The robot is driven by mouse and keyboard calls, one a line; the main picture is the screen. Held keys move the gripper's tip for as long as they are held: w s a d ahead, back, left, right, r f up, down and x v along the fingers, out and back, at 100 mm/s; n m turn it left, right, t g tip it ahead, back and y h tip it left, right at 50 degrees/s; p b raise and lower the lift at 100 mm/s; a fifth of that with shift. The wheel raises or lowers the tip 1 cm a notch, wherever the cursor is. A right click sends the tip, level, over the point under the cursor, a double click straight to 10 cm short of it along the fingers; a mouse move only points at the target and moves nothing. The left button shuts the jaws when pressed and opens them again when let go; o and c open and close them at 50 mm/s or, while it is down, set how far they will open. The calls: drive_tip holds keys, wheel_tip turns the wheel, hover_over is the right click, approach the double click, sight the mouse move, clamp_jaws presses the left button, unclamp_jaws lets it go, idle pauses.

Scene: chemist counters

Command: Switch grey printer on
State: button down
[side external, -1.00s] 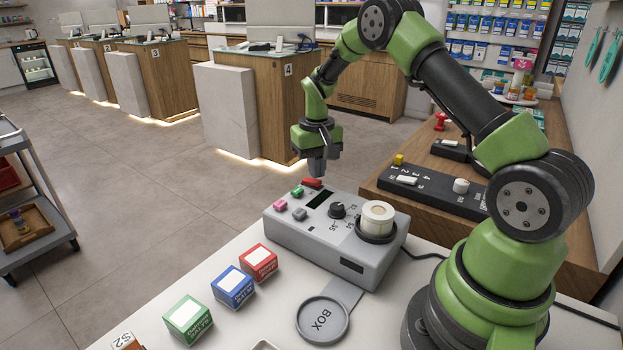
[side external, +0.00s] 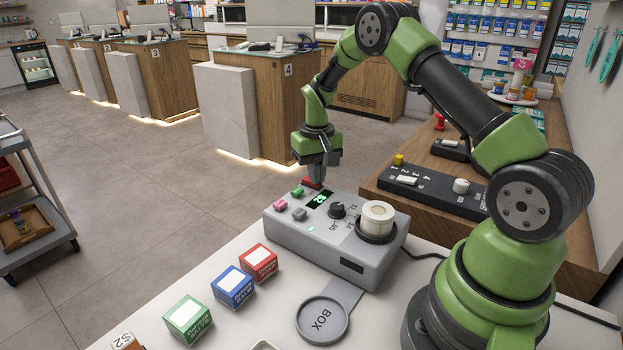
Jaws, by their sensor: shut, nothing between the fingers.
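The grey printer (side external: 320,236) stands on the white counter with a label roll on its right end. Its display (side external: 320,199) is lit with a green figure, and a small green light (side external: 311,228) glows on its front. A red switch (side external: 309,184) sits at the printer's back left edge. My gripper (side external: 314,180) is shut and empty, pointing down, with its fingertips at the red switch, apparently touching it. The fingertips partly hide the switch.
Red (side external: 258,263), blue (side external: 233,287) and green (side external: 188,320) boxes stand in front of the printer. A round dish marked BOX (side external: 323,320) lies at the front. A black panel with a white knob (side external: 461,186) is on the wooden counter at right.

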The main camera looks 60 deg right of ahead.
drive_tip(key=shift+r, duration=3.5)
drive_tip(key=shift+a+r, duration=0.15)
drive_tip(key=shift+r, duration=0.15)
drive_tip(key=s+a+r+n+t, duration=0.1)
drive_tip(key=s+a+r+t, duration=0.1)
drive_tip(key=s+a+r, duration=0.4)
drive_tip(key=s+a+r+t, duration=0.25)
drive_tip(key=a+r, duration=0.25)
drive_tip(key=r, duration=0.3)
drive_tip(key=s+a+t+y, duration=0.1)
drive_tip(key=s+a, duration=0.2)
drive_tip(key=s, duration=0.3)
drive_tip(key=s+a+r+n+t+y, duration=0.1)
drive_tip(key=s+a, duration=0.2)
drive_tip(key=s, duration=0.4)
drive_tip(key=shift+r+t, duration=0.15)
drive_tip(key=shift+t, duration=0.2)
